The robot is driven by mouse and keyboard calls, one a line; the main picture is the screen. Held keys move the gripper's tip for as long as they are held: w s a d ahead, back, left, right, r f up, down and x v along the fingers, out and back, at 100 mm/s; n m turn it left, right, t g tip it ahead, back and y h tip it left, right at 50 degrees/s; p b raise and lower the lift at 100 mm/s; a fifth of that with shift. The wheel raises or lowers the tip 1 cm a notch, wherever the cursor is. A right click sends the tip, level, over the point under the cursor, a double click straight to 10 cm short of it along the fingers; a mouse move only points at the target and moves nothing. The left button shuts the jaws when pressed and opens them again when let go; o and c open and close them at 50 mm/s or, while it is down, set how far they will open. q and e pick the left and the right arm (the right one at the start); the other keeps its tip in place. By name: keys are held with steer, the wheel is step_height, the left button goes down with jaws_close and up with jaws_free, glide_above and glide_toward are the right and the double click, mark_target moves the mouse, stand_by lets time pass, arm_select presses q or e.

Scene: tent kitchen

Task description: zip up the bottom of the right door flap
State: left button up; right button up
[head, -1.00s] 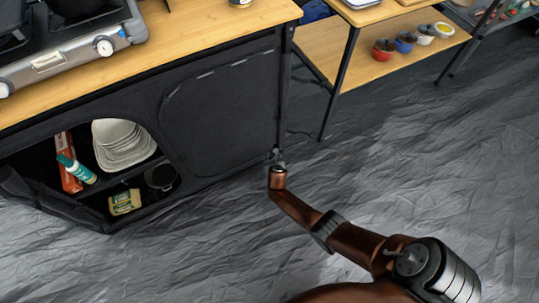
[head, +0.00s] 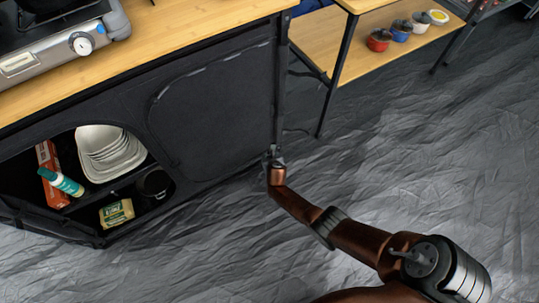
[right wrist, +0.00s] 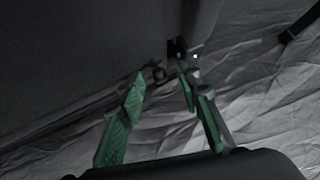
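The right door flap (head: 210,112) is a dark fabric panel with a rounded outline on the front of the black cabinet. It hangs flat over its opening; light marks show along its top edge. My right gripper (head: 272,157) is low by the cabinet's right front corner, beside the leg. In the right wrist view its two green fingers (right wrist: 162,92) are apart with nothing between them. A small ring-shaped thing (right wrist: 158,73) shows just beyond the fingertips, near the fabric's lower edge; I cannot tell whether it is a zip pull. My left gripper is not in view.
The left opening shows white dishes (head: 108,152), a teal bottle (head: 62,182) and a yellow packet (head: 116,212). A stove (head: 60,48) stands on the wooden counter (head: 180,55). A shelf unit (head: 350,65) stands at right. The crinkled grey floor is clear in front.

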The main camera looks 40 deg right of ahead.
jaws_close()
steer(key=shift+s, duration=0.1)
stand_by(0.5)
